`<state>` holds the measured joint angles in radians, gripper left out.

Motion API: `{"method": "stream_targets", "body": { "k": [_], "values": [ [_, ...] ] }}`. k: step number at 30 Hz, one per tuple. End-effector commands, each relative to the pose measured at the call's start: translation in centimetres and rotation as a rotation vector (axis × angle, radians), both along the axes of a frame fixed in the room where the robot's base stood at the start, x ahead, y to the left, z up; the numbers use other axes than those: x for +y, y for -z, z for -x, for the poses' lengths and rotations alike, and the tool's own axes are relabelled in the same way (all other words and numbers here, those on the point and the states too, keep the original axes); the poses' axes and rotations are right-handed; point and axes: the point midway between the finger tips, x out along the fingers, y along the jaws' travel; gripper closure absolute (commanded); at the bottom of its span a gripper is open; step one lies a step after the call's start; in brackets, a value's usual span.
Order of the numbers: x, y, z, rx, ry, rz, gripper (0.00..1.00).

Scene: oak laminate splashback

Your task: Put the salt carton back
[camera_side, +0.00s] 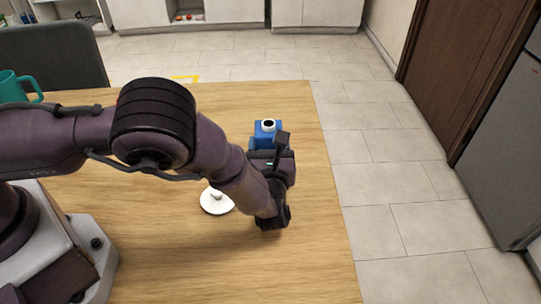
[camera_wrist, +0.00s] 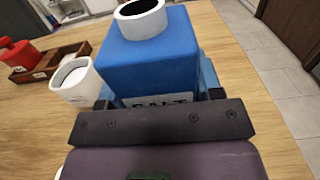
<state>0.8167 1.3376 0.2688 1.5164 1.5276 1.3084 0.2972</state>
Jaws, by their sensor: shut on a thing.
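The salt carton (camera_side: 264,138) is blue with a white round spout on top and stands upright near the right side of the table. In the wrist view the carton (camera_wrist: 152,58) fills the middle, and part of its "SALT" label shows above the dark gripper body. My gripper (camera_wrist: 160,92) is shut on the carton, with a finger at each side of it. In the side view my gripper (camera_side: 267,152) is at the near side of the carton and hides its lower part. I cannot tell whether the carton's base touches the table.
A wooden tray (camera_wrist: 48,66) holds a red container (camera_wrist: 20,54); a white cup (camera_wrist: 74,82) stands beside it. A white round object (camera_side: 214,206) lies near my wrist. A teal mug (camera_side: 16,88) is at far left. The table's right edge (camera_side: 335,180) is close; the front right is clear.

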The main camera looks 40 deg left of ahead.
Motion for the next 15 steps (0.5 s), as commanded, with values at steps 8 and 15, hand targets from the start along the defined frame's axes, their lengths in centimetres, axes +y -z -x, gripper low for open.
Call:
{"method": "stream_targets", "body": {
  "k": [8,15],
  "values": [
    [-0.1,3.1,-0.5,-0.002,0.000,-0.002,0.77],
    [-0.1,3.5,-0.5,-0.004,-0.001,-0.001,0.77]
  ]
}}
